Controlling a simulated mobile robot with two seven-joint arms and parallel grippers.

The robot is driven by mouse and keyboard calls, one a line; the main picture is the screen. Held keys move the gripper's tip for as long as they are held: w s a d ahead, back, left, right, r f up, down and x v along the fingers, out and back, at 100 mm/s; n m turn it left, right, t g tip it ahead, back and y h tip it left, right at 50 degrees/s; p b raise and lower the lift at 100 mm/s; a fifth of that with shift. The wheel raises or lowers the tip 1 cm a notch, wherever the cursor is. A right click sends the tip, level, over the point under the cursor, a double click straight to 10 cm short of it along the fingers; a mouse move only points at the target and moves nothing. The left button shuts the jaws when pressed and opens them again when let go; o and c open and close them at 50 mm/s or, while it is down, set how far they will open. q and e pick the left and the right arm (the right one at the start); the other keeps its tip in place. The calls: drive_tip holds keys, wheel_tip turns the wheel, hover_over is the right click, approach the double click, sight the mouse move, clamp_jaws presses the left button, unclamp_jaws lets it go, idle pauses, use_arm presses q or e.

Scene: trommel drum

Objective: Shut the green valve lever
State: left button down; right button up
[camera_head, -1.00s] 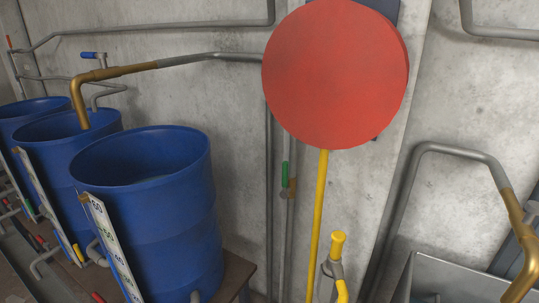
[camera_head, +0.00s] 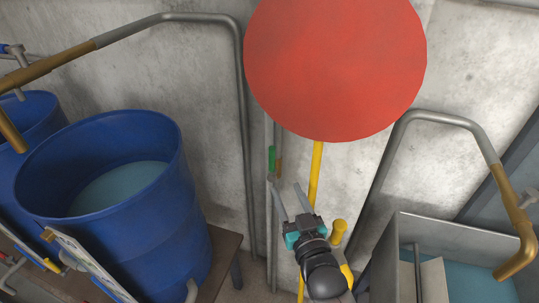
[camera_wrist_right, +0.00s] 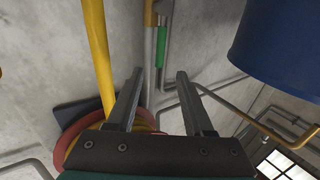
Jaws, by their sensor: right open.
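The green valve lever (camera_head: 271,158) is a short green handle standing upright along a thin grey vertical pipe (camera_head: 276,215) on the concrete wall. A brass-coloured valve part (camera_head: 279,167) sits right beside it. My right gripper (camera_head: 287,187) is open, its fingers pointing up toward the lever from just below in the picture; they look apart from it. In the right wrist view, the green lever (camera_wrist_right: 161,47) lies beyond the gap between the open fingertips (camera_wrist_right: 159,73), with nothing between them. My left gripper is not in view.
A yellow post (camera_head: 316,172) with a large red disc (camera_head: 335,65) stands just right of the lever. A yellow-capped fitting (camera_head: 338,230) is beside my right wrist. Blue barrels (camera_head: 165,215) stand left on a table (camera_head: 222,258). A grey metal tank (camera_head: 380,265) with water is at right.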

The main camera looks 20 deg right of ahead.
sight(273, 160)
drive_tip(key=w, duration=1.3)
drive_tip(key=shift+w+b, duration=0.2)
drive_tip(key=shift+b, duration=0.15)
drive_tip(key=shift+c, duration=0.2)
clamp_jaws()
idle(0.8)
